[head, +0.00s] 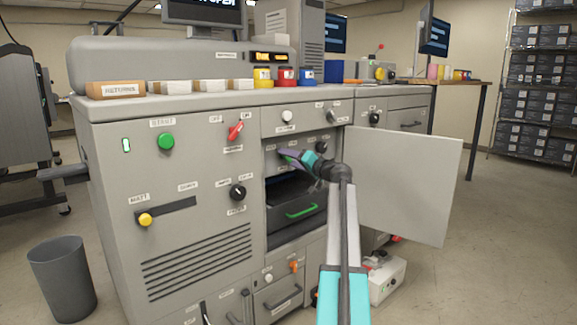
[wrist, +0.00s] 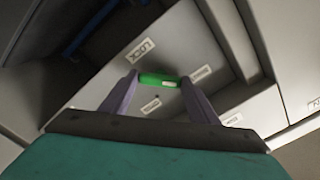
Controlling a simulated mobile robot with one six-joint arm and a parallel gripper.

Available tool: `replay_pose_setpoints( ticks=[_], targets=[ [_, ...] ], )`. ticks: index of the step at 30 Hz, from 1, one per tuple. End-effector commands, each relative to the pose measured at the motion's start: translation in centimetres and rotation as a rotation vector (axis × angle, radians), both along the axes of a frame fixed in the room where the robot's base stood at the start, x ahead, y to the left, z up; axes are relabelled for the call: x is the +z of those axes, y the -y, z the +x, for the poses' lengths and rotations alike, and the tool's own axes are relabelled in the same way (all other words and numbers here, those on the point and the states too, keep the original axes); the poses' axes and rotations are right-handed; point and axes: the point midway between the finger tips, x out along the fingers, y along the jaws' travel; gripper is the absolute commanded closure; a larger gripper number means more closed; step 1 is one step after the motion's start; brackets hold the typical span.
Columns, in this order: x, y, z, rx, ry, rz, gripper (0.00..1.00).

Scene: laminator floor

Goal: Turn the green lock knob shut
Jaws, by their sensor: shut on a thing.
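The green lock knob (wrist: 157,79) sits between the two purple fingers of my gripper (wrist: 159,76) in the wrist view. My gripper is shut on it. The knob lies nearly level across the picture, with a pale mark on its right part. A label reading LOCK (wrist: 140,49) is above it, and other small labels are around it. In the head view my gripper (head: 289,155) reaches into the open bay of the grey machine (head: 195,210), and the fingers largely hide the knob.
The bay's pale door (head: 410,185) stands open just right of my arm. Below my gripper are a dark opening and a green drawer handle (head: 301,210). A black knob (head: 322,146) is close to the right of my gripper. A grey bin (head: 62,283) stands on the floor at left.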

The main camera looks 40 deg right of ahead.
Motion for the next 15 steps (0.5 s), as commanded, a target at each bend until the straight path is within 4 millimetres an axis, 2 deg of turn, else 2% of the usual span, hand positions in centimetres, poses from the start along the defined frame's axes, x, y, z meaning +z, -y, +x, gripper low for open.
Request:
replay_pose_setpoints(
  ticks=[15],
  targets=[
    [0.44,0.27,-0.01,-0.007,0.003,-0.042,0.68]
  ],
)
